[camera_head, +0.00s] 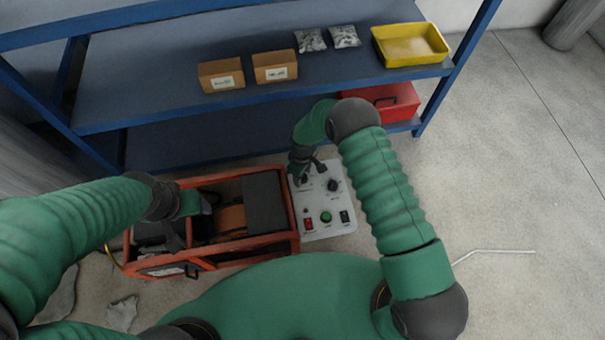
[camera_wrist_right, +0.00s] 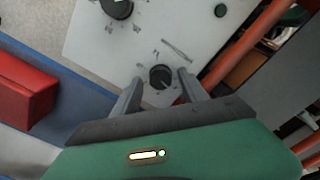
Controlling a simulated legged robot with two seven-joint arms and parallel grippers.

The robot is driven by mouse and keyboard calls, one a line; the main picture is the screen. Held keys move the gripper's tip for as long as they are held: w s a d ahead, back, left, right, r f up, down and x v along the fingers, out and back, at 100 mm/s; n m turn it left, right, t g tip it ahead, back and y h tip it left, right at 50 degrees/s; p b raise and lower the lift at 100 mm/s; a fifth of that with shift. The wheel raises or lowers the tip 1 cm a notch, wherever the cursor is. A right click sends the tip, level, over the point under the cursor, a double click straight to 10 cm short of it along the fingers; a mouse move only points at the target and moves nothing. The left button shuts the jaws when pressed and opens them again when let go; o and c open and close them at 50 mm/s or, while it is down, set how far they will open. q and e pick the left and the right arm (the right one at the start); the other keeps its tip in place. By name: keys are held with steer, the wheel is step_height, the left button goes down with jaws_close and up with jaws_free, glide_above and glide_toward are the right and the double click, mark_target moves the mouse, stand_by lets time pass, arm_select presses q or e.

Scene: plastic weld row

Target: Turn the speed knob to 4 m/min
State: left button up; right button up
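The white control panel (camera_head: 327,232) lies beside the orange-framed machine. In the right wrist view, a small black knob (camera_wrist_right: 160,76) with a pale pointer line sits on the panel (camera_wrist_right: 95,45). My right gripper (camera_wrist_right: 160,77) has a finger on either side of this knob, with visible gaps. In the head view, my right gripper (camera_head: 303,174) hides that panel corner. A second, larger black knob (camera_wrist_right: 117,8) also shows in the head view (camera_head: 332,185). The scale markings are too small to read. My left gripper (camera_head: 178,236) is over the machine; its finger opening is unclear.
The orange-framed machine (camera_head: 222,264) stands left of the panel. A green button (camera_head: 325,217), a red switch (camera_head: 308,224) and a black switch (camera_head: 345,216) are on the panel. A blue shelf (camera_head: 150,85) and red toolbox (camera_head: 395,105) stand behind. Floor at right is mostly clear.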

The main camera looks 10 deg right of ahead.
step_height(320, 180, up, 17)
steer(key=p, duration=0.4)
steer(key=shift+f+p, duration=0.15)
steer(key=shift+p, duration=0.15)
